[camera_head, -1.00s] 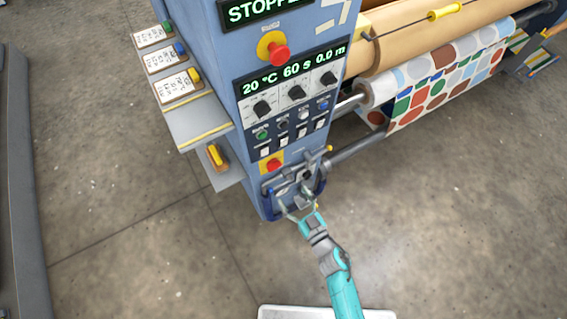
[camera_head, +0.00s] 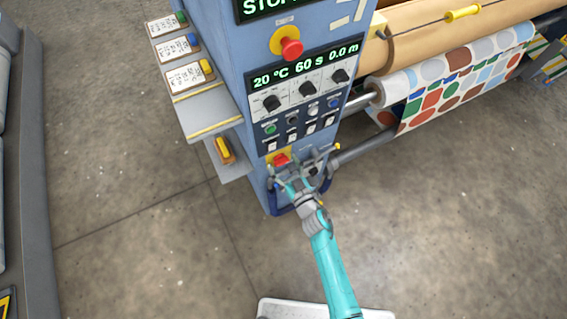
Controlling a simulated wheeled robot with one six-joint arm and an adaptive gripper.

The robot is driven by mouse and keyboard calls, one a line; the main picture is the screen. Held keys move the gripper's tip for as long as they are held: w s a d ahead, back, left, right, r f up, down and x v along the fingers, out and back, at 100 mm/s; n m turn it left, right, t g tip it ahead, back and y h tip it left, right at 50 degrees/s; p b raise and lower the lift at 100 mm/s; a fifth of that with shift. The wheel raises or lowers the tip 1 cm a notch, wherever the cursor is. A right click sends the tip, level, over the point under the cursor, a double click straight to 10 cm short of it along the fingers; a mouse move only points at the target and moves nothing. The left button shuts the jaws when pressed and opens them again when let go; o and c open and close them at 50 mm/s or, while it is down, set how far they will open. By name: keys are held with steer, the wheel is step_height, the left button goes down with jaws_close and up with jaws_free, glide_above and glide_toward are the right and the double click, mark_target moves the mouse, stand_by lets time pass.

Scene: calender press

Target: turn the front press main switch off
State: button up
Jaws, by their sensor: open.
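The press main switch is a red rotary knob on a yellow plate (camera_head: 281,158), low on the front of the blue press cabinet (camera_head: 262,190). My gripper (camera_head: 287,178) is open just below the knob and close to it in the picture. Its fingers partly cover the lower edge of the yellow plate. I cannot tell whether a finger touches the knob. The knob's handle position is too small to read.
Above the switch are a row of small buttons (camera_head: 292,117), black dials (camera_head: 307,89), a lit display (camera_head: 305,66) and a red emergency stop (camera_head: 291,47). A shelf (camera_head: 215,115) juts out at the left. Rollers with patterned fabric (camera_head: 460,90) extend right. The front floor is clear.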

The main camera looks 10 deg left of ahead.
steer(key=c, duration=1.2)
steer(key=shift+o, duration=0.2)
steer(key=shift+n, duration=0.4)
steer(key=n, duration=0.3)
steer(key=shift+a+n, duration=0.1)
steer(key=shift+n, duration=0.3)
steer(key=n, duration=0.4)
steer(key=shift+a+n, duration=0.1)
steer(key=shift+n, duration=0.2)
steer(key=n, duration=0.8)
steer(key=shift+s+f+n, duration=0.1)
steer(key=shift+f+n, duration=0.1)
steer(key=shift+n, duration=0.1)
steer(key=shift+a, duration=0.1)
